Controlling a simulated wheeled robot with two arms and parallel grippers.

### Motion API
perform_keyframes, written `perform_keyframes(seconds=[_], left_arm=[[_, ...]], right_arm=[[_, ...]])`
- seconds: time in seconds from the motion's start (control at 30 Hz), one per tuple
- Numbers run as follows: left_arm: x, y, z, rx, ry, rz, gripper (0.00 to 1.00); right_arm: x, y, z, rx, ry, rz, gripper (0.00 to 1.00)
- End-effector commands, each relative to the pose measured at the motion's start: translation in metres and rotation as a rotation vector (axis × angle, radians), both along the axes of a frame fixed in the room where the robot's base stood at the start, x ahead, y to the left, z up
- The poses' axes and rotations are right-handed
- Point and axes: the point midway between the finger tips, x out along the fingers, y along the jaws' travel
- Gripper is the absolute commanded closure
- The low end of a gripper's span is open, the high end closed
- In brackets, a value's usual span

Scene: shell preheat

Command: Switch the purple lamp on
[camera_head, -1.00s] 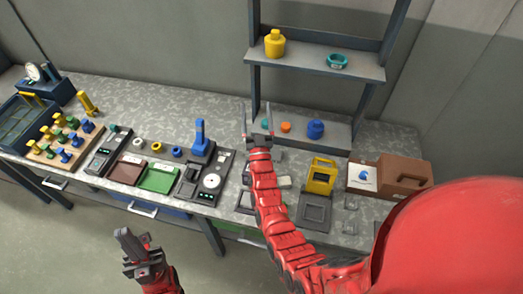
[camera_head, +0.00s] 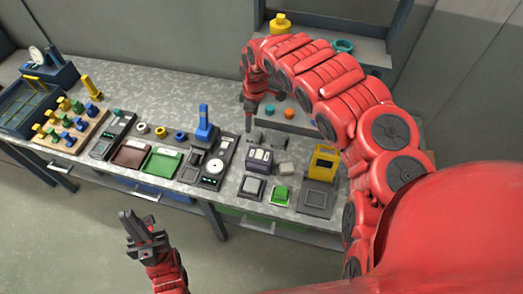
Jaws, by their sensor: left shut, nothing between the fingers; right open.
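I cannot make out a purple lamp in the head view. A small dark box with pale keys or switches (camera_head: 258,160) stands on the bench, but I cannot tell if it belongs to the lamp. My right gripper (camera_head: 248,122) points down above the back of the bench, left of the shelf's lower board and above and behind that box. It is open and empty, though its fingers look small and nearly edge-on. My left gripper (camera_head: 127,222) is shut and empty, in front of the bench above the floor.
A blue-handled press (camera_head: 205,125) stands further left. The shelf (camera_head: 372,54) rises behind. My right arm hides the bench's right end.

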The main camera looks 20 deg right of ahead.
Motion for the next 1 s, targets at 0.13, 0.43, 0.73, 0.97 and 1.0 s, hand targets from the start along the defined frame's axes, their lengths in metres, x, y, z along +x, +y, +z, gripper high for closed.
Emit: perform_keyframes(seconds=[0.13,0.43,0.73,0.97,1.0], left_arm=[[0.000,0.000,-0.001,0.000,0.000,0.000,1.00],[0.000,0.000,-0.039,0.000,0.000,0.000,1.00],[0.000,0.000,-0.040,0.000,0.000,0.000,1.00],[0.000,0.000,-0.029,0.000,0.000,0.000,1.00],[0.000,0.000,-0.028,0.000,0.000,0.000,1.00]], right_arm=[[-0.028,-0.022,0.008,-0.050,0.093,0.016,0.15],[-0.033,-0.022,-0.037,-0.052,0.109,0.018,0.15],[-0.033,-0.022,-0.088,-0.048,0.108,0.019,0.15],[-0.031,-0.020,-0.120,-0.046,0.103,0.021,0.15],[-0.032,-0.020,-0.126,-0.048,0.104,0.020,0.15]])
